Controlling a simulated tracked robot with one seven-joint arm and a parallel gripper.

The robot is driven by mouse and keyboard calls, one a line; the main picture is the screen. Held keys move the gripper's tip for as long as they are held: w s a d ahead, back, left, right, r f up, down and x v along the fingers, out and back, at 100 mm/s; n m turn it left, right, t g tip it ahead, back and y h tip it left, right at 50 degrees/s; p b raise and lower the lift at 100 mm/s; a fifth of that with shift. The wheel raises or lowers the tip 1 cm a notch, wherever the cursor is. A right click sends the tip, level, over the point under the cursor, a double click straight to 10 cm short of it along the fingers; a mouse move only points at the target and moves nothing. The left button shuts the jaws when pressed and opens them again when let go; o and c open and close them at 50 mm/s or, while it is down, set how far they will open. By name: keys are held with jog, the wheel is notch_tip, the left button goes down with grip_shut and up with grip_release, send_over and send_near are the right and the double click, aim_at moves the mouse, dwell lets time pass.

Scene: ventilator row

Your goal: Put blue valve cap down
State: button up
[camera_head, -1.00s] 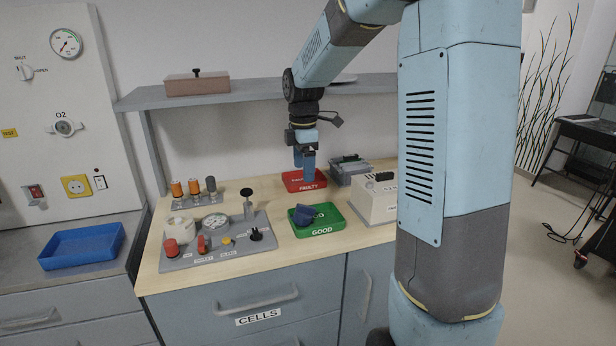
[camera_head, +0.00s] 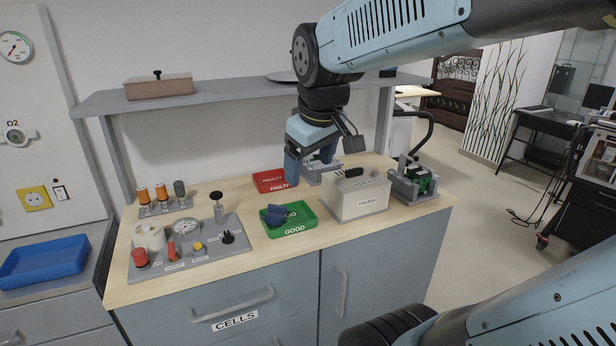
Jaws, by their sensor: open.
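The dark blue valve cap (camera_head: 276,214) lies in the left part of the green tray marked GOOD (camera_head: 294,231), tilted against other contents that I cannot make out.
A cream box (camera_head: 358,203) stands right of the green tray, and a grey fixture with a green part (camera_head: 414,182) stands further right. A grey panel of knobs (camera_head: 185,263) is at left. A shelf (camera_head: 225,97) runs behind. A blue tray (camera_head: 45,262) sits far left.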

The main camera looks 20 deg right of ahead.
jog(key=s+m+t, duration=0.1)
jog(key=s+m, duration=0.3)
jog(key=s, duration=0.2)
jog(key=shift+f, duration=0.35)
